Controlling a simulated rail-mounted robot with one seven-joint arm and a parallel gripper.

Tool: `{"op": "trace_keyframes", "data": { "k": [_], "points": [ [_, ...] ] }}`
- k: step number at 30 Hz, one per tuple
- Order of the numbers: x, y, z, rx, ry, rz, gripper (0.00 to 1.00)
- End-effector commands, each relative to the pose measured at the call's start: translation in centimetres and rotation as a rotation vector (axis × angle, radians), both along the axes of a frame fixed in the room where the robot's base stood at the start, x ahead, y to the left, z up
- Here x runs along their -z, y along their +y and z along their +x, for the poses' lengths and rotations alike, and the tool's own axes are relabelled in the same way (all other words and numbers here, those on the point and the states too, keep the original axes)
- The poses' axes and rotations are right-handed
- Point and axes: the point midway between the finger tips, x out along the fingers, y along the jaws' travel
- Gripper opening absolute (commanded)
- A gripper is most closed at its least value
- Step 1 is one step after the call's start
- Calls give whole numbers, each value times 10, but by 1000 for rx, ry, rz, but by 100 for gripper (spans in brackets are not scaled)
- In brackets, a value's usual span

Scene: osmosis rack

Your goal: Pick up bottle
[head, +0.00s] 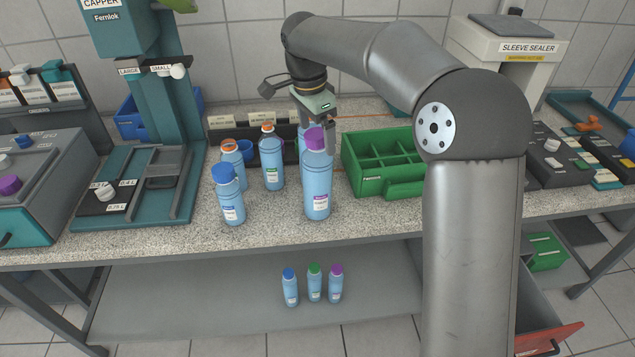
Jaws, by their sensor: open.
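A tall blue bottle with a purple cap (316,185) stands upright on the speckled worktop, near its front edge. My gripper (318,138) is open and points down at the level of this bottle's cap; it seems just behind or around the cap, and I cannot tell which. A blue-capped bottle (228,196) stands to the left. Two orange-topped bottles, one (271,160) in the middle and one (232,160) further left, stand behind. Part of another bottle is hidden behind the purple-capped one. Three small bottles with blue (290,288), green (314,284) and purple (335,285) caps stand on the lower shelf.
A green divided box (376,180) stands right of the bottles. A teal capper machine (165,110) stands at the left, and a sleeve sealer (505,60) at the back right. Dark bins (220,133) stand behind the bottles. The worktop's front strip is clear.

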Motion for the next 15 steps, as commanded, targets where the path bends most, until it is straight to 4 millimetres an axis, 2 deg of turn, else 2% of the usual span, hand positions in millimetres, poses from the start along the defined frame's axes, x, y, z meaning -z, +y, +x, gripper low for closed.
{"op": "trace_keyframes", "data": {
  "k": [4, 10, 15],
  "points": [
    [11, -1, 0, 0, 3, 1, 94],
    [42, -4, 1, 0, 3, -1, 94],
    [53, -5, 2, 0, 1, 1, 94]
  ]
}}
